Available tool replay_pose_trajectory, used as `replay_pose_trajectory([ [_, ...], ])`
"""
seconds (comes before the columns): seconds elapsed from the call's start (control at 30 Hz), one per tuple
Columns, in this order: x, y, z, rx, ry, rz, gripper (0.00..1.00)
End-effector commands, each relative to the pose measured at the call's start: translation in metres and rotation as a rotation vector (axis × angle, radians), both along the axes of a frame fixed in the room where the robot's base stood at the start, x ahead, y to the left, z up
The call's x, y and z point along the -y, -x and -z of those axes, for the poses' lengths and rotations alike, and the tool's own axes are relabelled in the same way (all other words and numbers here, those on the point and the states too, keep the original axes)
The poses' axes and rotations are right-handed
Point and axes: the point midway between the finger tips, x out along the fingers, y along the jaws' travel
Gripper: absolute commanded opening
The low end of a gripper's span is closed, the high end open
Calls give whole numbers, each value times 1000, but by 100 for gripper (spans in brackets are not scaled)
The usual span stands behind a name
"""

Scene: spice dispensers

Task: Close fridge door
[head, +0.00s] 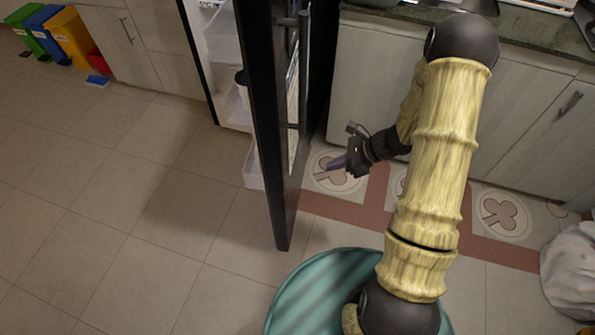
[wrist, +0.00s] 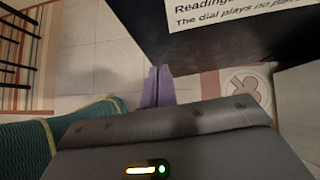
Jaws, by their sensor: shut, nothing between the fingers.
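The fridge door (head: 260,110) is black and stands open in the head view, swung out towards me. Its outer face carries handles and a white sheet, and the sheet shows in the wrist view with the door's dark face (wrist: 200,40). Behind the door is the open fridge (head: 226,60) with white shelves inside. My gripper (head: 337,163) is to the right of the door, on its outer side, in front of the cabinets. In the wrist view its purple fingers (wrist: 157,86) are together and empty, below the door's edge. I cannot tell whether they touch the door.
Grey cabinets (head: 365,80) under a dark counter stand behind my arm. A white cloth-like thing (head: 570,270) is at the lower right. Colored bins (head: 62,38) stand far left. The tiled floor (head: 110,210) left of the door is clear.

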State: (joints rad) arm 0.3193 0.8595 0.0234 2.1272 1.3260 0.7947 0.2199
Motion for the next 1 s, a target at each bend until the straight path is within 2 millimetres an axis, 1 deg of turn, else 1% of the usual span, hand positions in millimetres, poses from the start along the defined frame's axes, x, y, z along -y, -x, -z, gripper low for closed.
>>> replay_pose_trajectory([
  [0.17, -13, -2, 14, -3, -1, -3, 0],
  [0.63, -70, -14, 71, -2, 0, -5, 0],
  [0.8, -95, -20, 69, 1, 1, -6, 0],
  [0.9, -103, -22, 69, 0, 2, -4, 0],
  [1.0, -107, -23, 69, 1, 2, -3, 0],
])
